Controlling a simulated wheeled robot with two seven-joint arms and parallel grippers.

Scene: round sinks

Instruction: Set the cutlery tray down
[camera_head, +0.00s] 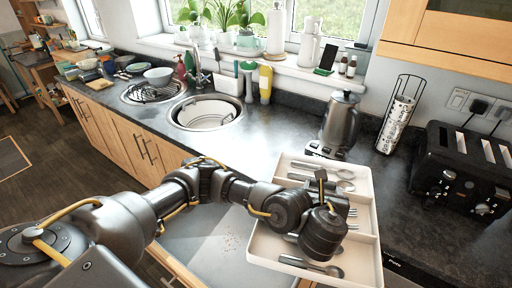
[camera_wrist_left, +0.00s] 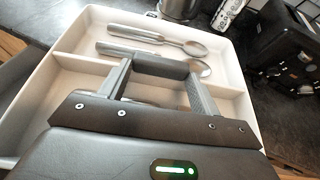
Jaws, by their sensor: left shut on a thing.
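The cutlery tray (camera_head: 375,240) is cream-white, with compartments holding spoons and forks. It lies at the lower right of the head view, roughly level, its near end out past the counter's front edge. My left gripper (camera_head: 324,232) is over the tray's middle and hides part of it. In the left wrist view, the fingers of the left gripper (camera_wrist_left: 160,78) reach down into the tray (camera_wrist_left: 38,98) at its middle divider and are shut on the tray. Spoons (camera_wrist_left: 150,38) lie in the far compartment. The tray's underside is hidden. My right gripper is not in view.
A kettle (camera_head: 340,125) stands just behind the tray. A black toaster (camera_head: 464,172) and a wire holder (camera_head: 397,122) are to its right. The dark counter (camera_head: 265,140) is clear between the round sink (camera_head: 206,112) and the tray. A grey surface (camera_head: 205,240) lies below my arm.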

